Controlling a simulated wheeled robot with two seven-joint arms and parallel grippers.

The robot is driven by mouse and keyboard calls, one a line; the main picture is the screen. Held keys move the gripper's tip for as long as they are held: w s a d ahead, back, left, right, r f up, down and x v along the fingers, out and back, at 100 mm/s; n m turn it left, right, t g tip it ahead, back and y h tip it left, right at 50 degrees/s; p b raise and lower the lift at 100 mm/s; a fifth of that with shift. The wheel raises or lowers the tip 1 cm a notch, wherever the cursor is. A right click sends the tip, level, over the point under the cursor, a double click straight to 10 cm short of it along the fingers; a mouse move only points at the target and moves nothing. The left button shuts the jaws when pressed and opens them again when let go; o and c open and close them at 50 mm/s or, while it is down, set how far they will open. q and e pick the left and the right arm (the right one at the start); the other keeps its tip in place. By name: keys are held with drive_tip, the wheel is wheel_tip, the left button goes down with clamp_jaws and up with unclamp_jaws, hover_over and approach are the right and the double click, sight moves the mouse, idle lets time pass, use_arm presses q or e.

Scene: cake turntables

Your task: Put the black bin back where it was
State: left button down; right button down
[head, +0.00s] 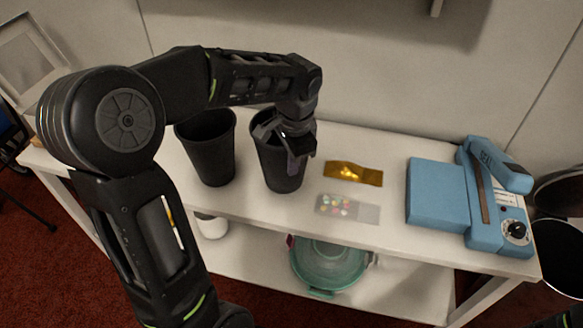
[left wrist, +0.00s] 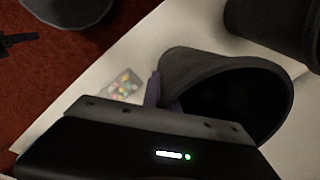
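Two black bins stand at the left of the white table in the head view: the left bin (head: 207,158) and the right bin (head: 277,178). Both look upright, and the right one seems to rest on the tabletop. My left gripper (head: 291,150) is at the right bin's rim, with a purplish finger against its near side. In the left wrist view the bin's open mouth (left wrist: 235,100) faces the camera, and the gripper's fingers (left wrist: 163,97) close in on its wall at the rim. The gripper's body hides part of the bin.
On the white table (head: 395,235), a gold packet (head: 353,173) and a clear packet with coloured dots (head: 347,207) lie right of the bins. A blue machine (head: 440,192) stands at the right end. The lower shelf holds a teal bowl (head: 328,263) and a white container (head: 211,226).

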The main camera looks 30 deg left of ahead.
use_arm(q)
drive_tip(key=shift+f, duration=0.9)
drive_tip(key=shift+f, duration=0.2)
drive_tip(key=c, duration=1.7)
unclamp_jaws()
drive_tip(key=shift+r, duration=0.15)
drive_tip(key=r, duration=0.8)
drive_tip(key=d+r, duration=0.1)
drive_tip(key=r, duration=0.3)
drive_tip(key=shift+s, duration=0.4)
